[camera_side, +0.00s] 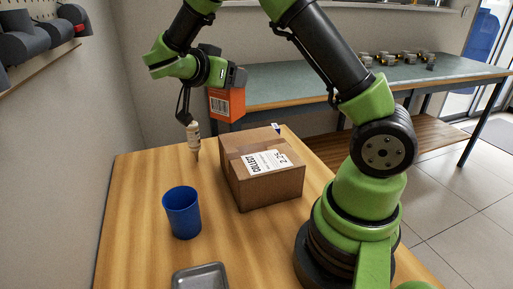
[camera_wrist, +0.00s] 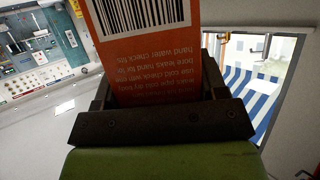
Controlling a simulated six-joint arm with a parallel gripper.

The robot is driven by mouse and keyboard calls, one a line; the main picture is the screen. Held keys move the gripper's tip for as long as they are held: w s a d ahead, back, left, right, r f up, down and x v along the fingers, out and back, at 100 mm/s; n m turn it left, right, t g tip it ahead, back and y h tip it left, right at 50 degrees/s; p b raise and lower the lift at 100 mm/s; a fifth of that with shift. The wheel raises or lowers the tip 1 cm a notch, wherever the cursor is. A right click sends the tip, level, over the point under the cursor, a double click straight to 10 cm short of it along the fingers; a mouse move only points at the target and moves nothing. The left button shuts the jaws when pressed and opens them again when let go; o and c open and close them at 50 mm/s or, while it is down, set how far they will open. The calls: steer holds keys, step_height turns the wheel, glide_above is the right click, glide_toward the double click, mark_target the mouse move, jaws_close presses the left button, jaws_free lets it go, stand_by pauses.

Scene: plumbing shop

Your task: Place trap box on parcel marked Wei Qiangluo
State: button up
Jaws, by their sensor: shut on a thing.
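An orange box with a barcode label, taken as the trap box (camera_side: 227,104), is held in the air by my gripper (camera_side: 229,84). In the wrist view the orange box (camera_wrist: 148,62) sits between both fingers (camera_wrist: 158,85), its printed text upside down. A brown cardboard parcel (camera_side: 240,187) lies on the wooden table, below and right of the held box, with clear air between them. Its top carries a white label with large print reading "COLLECT"; I cannot read a name on it.
A blue cup (camera_side: 182,214) stands left of the parcel on the wooden table (camera_side: 135,205). A grey metal tray (camera_side: 201,278) lies at the front. A bench (camera_side: 290,85) with several metal fittings is behind.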

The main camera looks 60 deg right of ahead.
steer(key=s+d+r+m+g, duration=0.2)
steer(key=s+m+g, duration=0.1)
steer(key=s, duration=0.3)
steer(key=shift+g+y, duration=0.3)
steer(key=shift+y, duration=0.2)
steer(key=shift+s+a+f, duration=0.1)
steer(key=shift+s+f, duration=0.05)
steer(key=shift+f, duration=1.5)
steer(key=shift+s+f, duration=0.15)
steer(key=shift+f, duration=1.45)
steer(key=shift+s+a+f, duration=0.1)
steer(key=shift+s+f, duration=0.05)
steer(key=shift+f, duration=1.5)
steer(key=shift+f, duration=0.1)
steer(key=o, duration=1)
steer(key=shift+o, duration=0.2)
